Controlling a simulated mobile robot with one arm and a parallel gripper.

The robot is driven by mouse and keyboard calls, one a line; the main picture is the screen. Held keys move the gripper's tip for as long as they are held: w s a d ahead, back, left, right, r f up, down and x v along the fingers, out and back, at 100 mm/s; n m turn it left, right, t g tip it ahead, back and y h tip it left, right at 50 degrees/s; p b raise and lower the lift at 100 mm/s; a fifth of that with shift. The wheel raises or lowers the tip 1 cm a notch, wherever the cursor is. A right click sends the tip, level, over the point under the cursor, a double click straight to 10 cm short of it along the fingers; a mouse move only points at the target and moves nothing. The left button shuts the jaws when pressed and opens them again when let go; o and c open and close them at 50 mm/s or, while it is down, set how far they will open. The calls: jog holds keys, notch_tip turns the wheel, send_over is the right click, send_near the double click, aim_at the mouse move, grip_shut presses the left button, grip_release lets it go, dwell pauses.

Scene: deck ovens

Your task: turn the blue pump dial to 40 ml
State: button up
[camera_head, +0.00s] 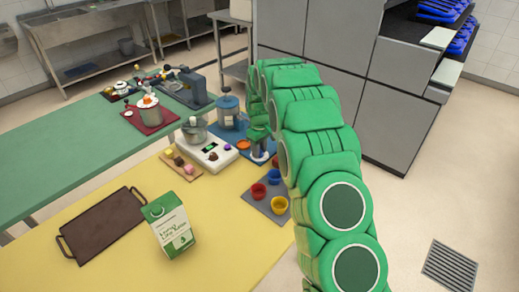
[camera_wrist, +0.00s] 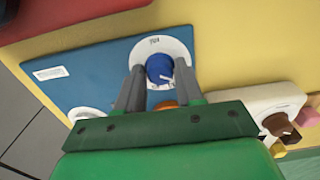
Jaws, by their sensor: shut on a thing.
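The blue dial (camera_wrist: 159,69) sits on a round white scale face (camera_wrist: 172,46) on a blue panel (camera_wrist: 105,65), in the wrist view. The marks on the face are too small and partly hidden to read a setting. My gripper (camera_wrist: 158,74) has one finger on each side of the dial and is shut on it. In the head view, my gripper (camera_head: 259,148) is low beside the blue pump unit (camera_head: 229,113); the dial cannot be made out there.
A white scale (camera_head: 213,152) with a metal pot stands left of my gripper. Red and yellow cups sit on a grey mat (camera_head: 262,208) in front. A carton (camera_head: 169,225) and a dark tray (camera_head: 103,224) stand on the yellow table, whose front middle is clear.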

jog(key=shift+m, duration=0.4)
jog(key=m, duration=0.3)
jog(key=shift+m, duration=0.3)
jog(key=m, duration=0.3)
jog(key=shift+m, duration=0.4)
jog(key=m, duration=0.3)
jog(key=shift+m, duration=2.2)
jog(key=o, duration=1)
